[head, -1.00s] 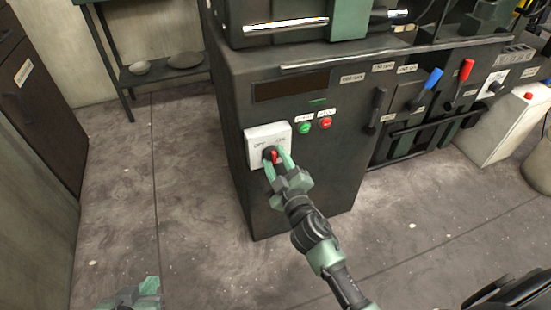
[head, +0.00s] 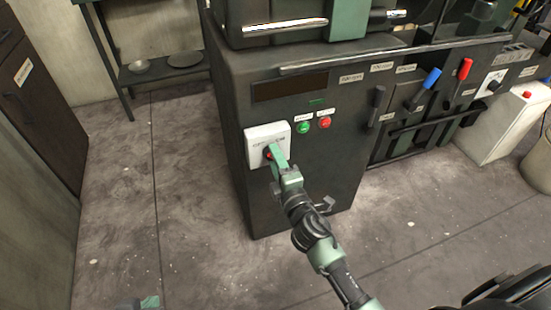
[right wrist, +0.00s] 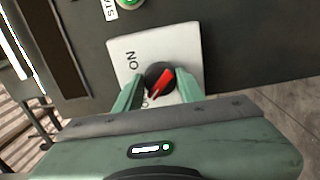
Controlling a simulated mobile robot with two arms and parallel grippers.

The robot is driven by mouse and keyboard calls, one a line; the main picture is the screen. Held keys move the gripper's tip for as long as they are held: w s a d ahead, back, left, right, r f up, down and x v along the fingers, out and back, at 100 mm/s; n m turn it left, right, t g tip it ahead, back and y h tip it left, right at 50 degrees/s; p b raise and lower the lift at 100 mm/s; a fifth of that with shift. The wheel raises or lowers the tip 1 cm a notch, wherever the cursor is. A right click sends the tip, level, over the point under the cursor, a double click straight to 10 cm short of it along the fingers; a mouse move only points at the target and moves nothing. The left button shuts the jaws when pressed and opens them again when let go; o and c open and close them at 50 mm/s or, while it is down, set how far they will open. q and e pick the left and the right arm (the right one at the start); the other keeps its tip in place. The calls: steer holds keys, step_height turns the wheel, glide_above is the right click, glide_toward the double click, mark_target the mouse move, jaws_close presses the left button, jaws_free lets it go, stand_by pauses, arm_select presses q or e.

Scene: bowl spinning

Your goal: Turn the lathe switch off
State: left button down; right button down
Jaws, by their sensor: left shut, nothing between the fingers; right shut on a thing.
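The lathe switch is a red handle on a black round knob (right wrist: 161,80), mounted on a white box (head: 256,134) on the front of the dark lathe. My right gripper (right wrist: 158,86) is at the knob, with one green finger on each side, shut on it. In the right wrist view the red handle lies at a slant. "ON" reads on the plate; the other label is partly hidden. In the head view the gripper covers much of the knob. My left gripper (head: 143,303) shows only in part at the bottom left edge, shut and away from the lathe.
A green button (head: 304,127) and a red button (head: 325,122) sit right of the box. Levers with black, blue (head: 432,77) and red (head: 466,68) handles are further right. A shelf (head: 165,73) with bowls stands back left. The floor at left is clear.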

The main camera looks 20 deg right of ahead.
arm_select(q)
steer(key=shift+s+a, duration=0.15)
arm_select(e)
steer(key=shift+n, duration=0.3)
steer(key=c, duration=0.9)
jaws_free()
arm_select(q)
steer(key=shift+w+d+r+t, duration=0.2)
steer(key=shift+w+t, duration=0.05)
steer(key=shift+w, duration=0.25)
steer(key=shift+w+d+r+t, duration=0.15)
steer(key=shift+w+t, duration=0.1)
steer(key=shift+w, duration=0.2)
arm_select(e)
steer(key=s, duration=0.8)
steer(key=shift+d, duration=0.1)
arm_select(q)
steer(key=shift+r, duration=0.1)
